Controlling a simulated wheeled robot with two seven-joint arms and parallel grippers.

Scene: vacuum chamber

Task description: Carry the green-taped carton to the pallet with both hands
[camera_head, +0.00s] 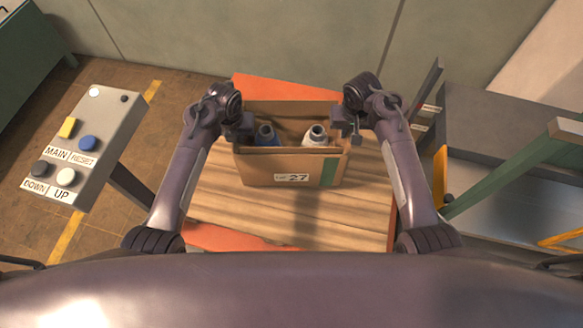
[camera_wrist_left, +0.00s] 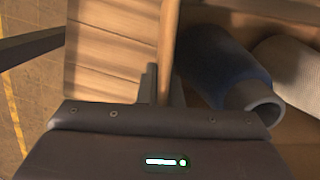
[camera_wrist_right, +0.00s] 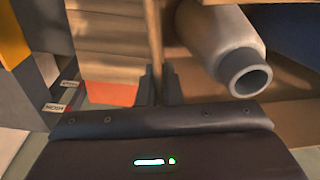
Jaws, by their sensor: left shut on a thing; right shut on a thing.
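The open carton (camera_head: 262,168) has a green tape strip on the right of its front face and a label reading 27. My left gripper (camera_head: 241,132) is shut on the carton's left wall, whose edge shows in the left wrist view (camera_wrist_left: 168,50). My right gripper (camera_head: 345,128) is shut on the right wall, seen in the right wrist view (camera_wrist_right: 155,45).
A control panel (camera_head: 85,140) with labelled buttons stands at the left. A grey bench or chamber part (camera_head: 500,120) with a green bar (camera_head: 520,170) is at the right. A wall closes off the back. Bare pallet boards lie in front of the carton.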

